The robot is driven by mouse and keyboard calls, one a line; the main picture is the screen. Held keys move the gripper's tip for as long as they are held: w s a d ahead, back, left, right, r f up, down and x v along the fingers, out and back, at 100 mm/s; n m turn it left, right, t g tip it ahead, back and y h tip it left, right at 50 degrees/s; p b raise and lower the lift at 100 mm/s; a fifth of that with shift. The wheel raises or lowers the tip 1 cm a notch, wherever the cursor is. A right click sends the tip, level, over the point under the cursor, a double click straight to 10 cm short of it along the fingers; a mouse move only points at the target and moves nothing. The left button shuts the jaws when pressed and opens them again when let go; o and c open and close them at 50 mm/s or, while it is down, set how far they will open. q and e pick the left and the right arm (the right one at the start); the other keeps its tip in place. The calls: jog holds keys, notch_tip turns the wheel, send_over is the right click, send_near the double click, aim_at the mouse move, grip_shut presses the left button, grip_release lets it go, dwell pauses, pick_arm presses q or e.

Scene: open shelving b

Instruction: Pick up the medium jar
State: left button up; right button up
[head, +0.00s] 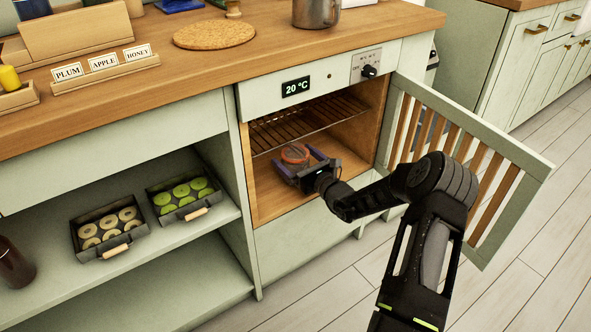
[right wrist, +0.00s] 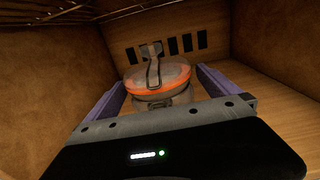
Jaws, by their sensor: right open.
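The medium jar (right wrist: 158,82) stands upright inside the wooden cabinet under the temperature display. It has an orange ring under its lid and a metal clasp on the front. In the head view its round orange-rimmed lid (head: 295,153) shows just beyond my right gripper (head: 304,168). In the right wrist view the two purple fingers of my right gripper (right wrist: 160,92) are apart, one on each side of the jar. I cannot tell whether they touch it. The jar's lower part is hidden by the gripper body. My left gripper is not in view.
A wire rack (head: 300,125) spans the cabinet above the jar. The slatted door (head: 520,178) stands open at the right, beside my right arm. Two trays (head: 118,247) with round items sit on the left shelf. A metal pot (head: 316,12) stands on the counter above.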

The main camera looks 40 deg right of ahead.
aim_at(297, 148)
jog(key=shift+c, duration=0.3)
jog(key=c, duration=2)
jog(key=shift+r, duration=0.1)
jog(key=shift+c, duration=0.4)
jog(key=shift+r, duration=0.15)
jog(key=shift+r+p, duration=0.4)
jog(key=shift+r, duration=0.1)
notch_tip(297, 148, up, 3)
jog(key=shift+f+p, duration=0.1)
jog(key=shift+p, duration=0.65)
jog(key=s+p, duration=0.3)
jog(key=s, duration=1.5)
jog(key=shift+f+p, duration=0.35)
jog(key=shift+p, duration=0.05)
